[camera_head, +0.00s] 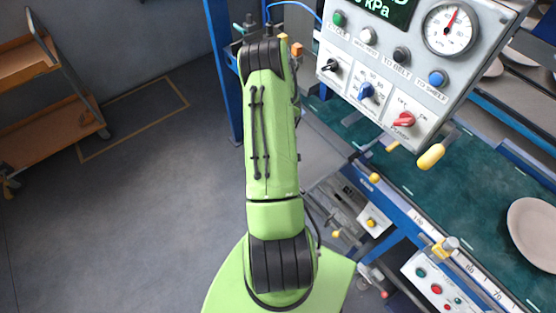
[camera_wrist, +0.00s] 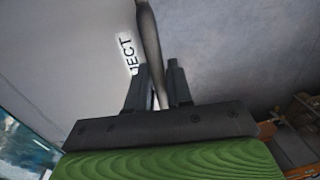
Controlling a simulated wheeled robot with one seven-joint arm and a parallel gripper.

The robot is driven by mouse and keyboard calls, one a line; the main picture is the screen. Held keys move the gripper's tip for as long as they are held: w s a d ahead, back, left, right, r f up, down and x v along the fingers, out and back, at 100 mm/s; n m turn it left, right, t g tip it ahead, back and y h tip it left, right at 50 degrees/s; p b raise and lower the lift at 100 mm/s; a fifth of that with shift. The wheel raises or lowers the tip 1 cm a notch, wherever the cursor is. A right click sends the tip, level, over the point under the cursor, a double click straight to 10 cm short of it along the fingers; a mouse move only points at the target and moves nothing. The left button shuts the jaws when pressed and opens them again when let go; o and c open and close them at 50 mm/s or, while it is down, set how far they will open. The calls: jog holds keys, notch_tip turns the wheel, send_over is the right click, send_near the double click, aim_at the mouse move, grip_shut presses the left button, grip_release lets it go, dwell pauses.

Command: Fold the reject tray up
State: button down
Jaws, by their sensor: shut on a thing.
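The reject tray (camera_wrist: 85,50) is a grey panel filling the left of the wrist view, with the letters "JECT" readable near its edge. Its darker rounded rim (camera_wrist: 148,30) runs down between my fingers. My gripper (camera_wrist: 159,67) is shut on this rim, one black finger on each side. In the head view a grey panel (camera_head: 320,155), seemingly the same tray, shows just right of my green arm. My gripper is hidden behind the arm there. The tray's exact tilt is hard to tell.
A control panel (camera_head: 405,75) with knobs and a gauge overhangs the upper right. A green belt (camera_head: 440,180) with a round plate (camera_head: 535,232) lies at right. A blue post (camera_head: 222,70) stands behind my arm. The floor (camera_head: 120,200) at left is open, with a shelf cart (camera_head: 45,85) beyond.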

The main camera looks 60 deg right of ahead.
jog(key=shift+r, duration=0.2)
jog(key=c, duration=1.2)
grip_release()
jog(key=shift+o, duration=0.2)
notch_tip(320, 180, up, 16)
jog(key=d, duration=0.1)
jog(key=shift+s+d, duration=0.15)
jog(key=shift+s, duration=0.2)
jog(key=shift+f, duration=0.15)
